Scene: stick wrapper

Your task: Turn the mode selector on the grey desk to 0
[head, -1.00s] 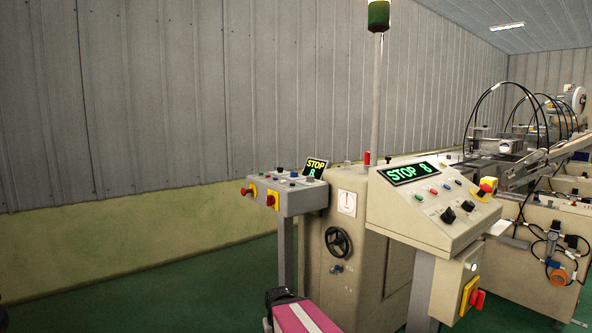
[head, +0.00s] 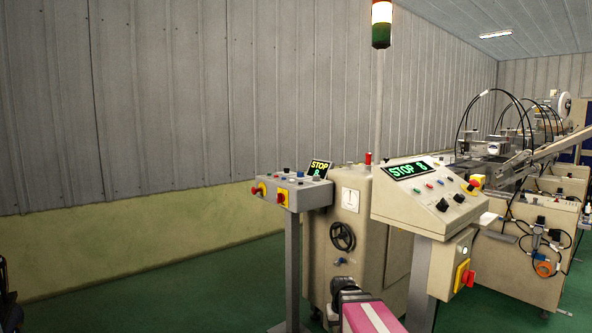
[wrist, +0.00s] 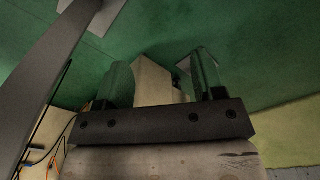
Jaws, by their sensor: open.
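Beyond the fingers are a beige block-like shape and green floor. The desk's controls are not recognisable in the wrist view.
A beige console (head: 425,205) with another "STOP 8" display stands right of the desk. A beige cabinet (head: 350,230) with a black handwheel (head: 342,236) stands between them. A red-yellow switch (head: 464,276) sticks out below the console.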

